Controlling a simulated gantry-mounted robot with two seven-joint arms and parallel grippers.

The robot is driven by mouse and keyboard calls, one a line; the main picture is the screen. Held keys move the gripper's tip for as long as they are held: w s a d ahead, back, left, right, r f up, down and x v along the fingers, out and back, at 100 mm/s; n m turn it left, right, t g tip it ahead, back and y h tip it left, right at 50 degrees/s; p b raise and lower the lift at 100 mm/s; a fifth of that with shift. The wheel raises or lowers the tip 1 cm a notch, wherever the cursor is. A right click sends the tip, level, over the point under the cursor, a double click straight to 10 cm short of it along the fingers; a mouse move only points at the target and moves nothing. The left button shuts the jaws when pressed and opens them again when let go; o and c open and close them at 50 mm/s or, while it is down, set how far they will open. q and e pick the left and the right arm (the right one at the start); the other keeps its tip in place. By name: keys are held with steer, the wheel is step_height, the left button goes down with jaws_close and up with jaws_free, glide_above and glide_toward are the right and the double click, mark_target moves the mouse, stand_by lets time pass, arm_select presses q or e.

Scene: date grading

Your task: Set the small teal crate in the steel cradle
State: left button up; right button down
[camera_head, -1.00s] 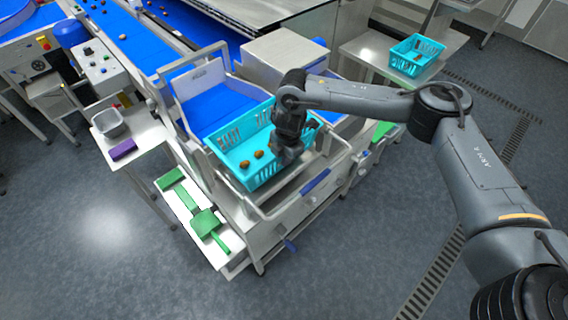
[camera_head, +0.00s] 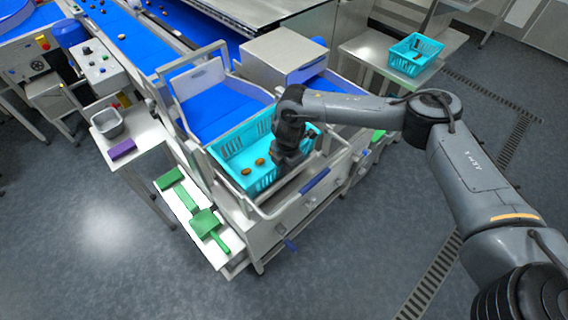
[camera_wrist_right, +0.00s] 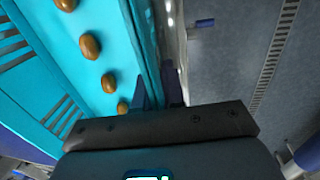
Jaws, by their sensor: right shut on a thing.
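The teal crate (camera_head: 232,170) is at the steel cradle (camera_head: 312,193), below the blue chute, inside the cradle's rails as far as I can see. Whether its base touches the cradle is hidden. Brown dates lie in it; the right wrist view shows several beside the crate wall (camera_wrist_right: 139,40). My right gripper (camera_head: 284,166) is shut on the crate's near-right rim, and its fingers (camera_wrist_right: 159,94) straddle that wall. My arm hides part of the crate's right side. My left gripper is out of view.
A second teal crate (camera_head: 404,48) with dark items stands on a steel side table (camera_head: 366,50). A grey tub (camera_head: 107,124) and purple block (camera_head: 123,149) sit on a left shelf. Green tools (camera_head: 205,222) lie on a low white ledge. Open floor lies in front.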

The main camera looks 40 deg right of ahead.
steer(key=c, duration=1.3)
jaws_free()
steer(key=shift+c, duration=0.2)
steer(key=shift+o, duration=0.5)
steer(key=shift+w, duration=0.1)
steer(key=shift+r, duration=0.55)
step_height(320, 180, up, 12)
steer(key=s+p, duration=0.1)
steer(key=p, duration=0.1)
steer(key=shift+s, duration=0.3)
